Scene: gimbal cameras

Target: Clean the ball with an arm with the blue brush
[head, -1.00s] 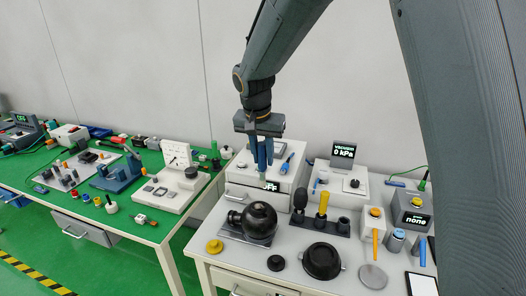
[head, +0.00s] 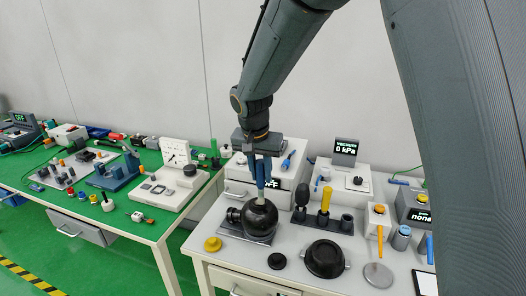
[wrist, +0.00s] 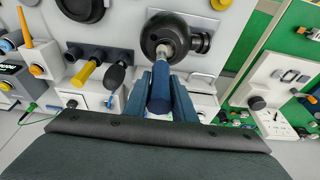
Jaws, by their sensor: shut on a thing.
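The ball with an arm (head: 261,217) is a black sphere with a dark side arm (head: 234,215), on a grey plate at the left of the white table. It also shows in the wrist view (wrist: 160,30). My gripper (head: 264,176) is above the ball, pointing down. It is shut on the blue brush (wrist: 161,92), whose blue handle is between the fingers. The brush's pale tip (wrist: 167,49) reaches the ball's top in the wrist view; whether it touches is hard to tell.
A rack (head: 322,221) with a yellow-handled tool and dark tools stands right of the ball. A black bowl (head: 324,260), a yellow knob (head: 213,244) and a black knob (head: 277,261) lie in front. A white box (head: 237,172) with an OFF display stands behind.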

